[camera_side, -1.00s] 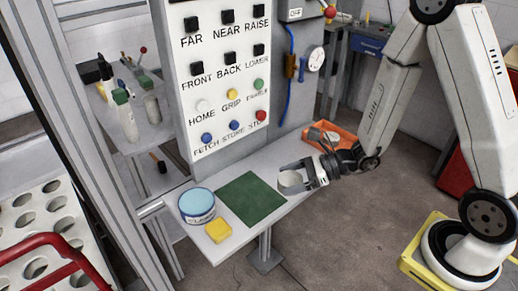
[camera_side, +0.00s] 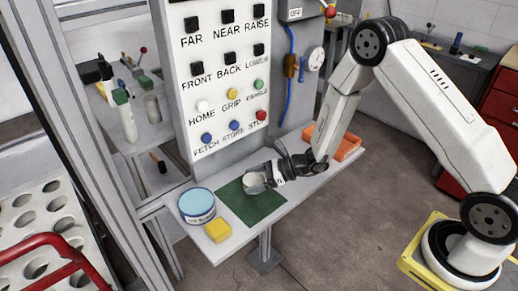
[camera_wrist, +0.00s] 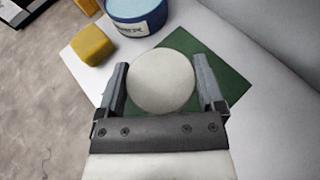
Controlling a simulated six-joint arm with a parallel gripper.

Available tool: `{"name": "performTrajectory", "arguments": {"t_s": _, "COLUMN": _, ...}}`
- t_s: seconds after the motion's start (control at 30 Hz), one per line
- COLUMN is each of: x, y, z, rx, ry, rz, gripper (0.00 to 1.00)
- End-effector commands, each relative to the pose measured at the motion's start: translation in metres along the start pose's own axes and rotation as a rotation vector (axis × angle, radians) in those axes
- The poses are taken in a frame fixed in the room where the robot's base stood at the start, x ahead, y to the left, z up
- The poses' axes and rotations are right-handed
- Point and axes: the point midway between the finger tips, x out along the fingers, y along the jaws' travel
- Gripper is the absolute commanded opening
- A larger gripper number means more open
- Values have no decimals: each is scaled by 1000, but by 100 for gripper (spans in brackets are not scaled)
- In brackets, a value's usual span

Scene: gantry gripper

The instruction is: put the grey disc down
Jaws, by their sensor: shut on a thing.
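The grey disc (camera_wrist: 161,82) is pale and round, and it sits between the two fingers of my gripper (camera_wrist: 161,90) in the wrist view. In the side view the disc (camera_side: 254,183) shows at the tip of my gripper (camera_side: 260,180), which is shut on it. Disc and gripper are over the green mat (camera_side: 262,207) on the narrow white shelf. The mat also shows behind the disc in the wrist view (camera_wrist: 228,72). I cannot tell whether the disc touches the mat.
A blue-lidded tub (camera_side: 197,206) and a yellow block (camera_side: 218,231) stand left of the mat. An orange bin (camera_side: 348,146) is at the shelf's far right end. The button panel (camera_side: 228,75) rises behind the shelf. The shelf's front edge is close to the mat.

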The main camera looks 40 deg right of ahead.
Motion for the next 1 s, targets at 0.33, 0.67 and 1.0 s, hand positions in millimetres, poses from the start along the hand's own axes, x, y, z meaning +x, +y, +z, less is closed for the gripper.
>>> {"name": "performTrajectory", "arguments": {"t_s": 0.33, "x": 12, "y": -7, "z": -8, "rx": 0, "ry": -1, "rz": -1, "gripper": 15}}
{"name": "performTrajectory", "arguments": {"t_s": 0.67, "x": 20, "y": -10, "z": -20, "rx": 2, "ry": 1, "rz": 0, "gripper": 15}}
{"name": "performTrajectory", "arguments": {"t_s": 1.0, "x": 29, "y": -11, "z": -40, "rx": 0, "ry": -1, "rz": -1, "gripper": 15}}
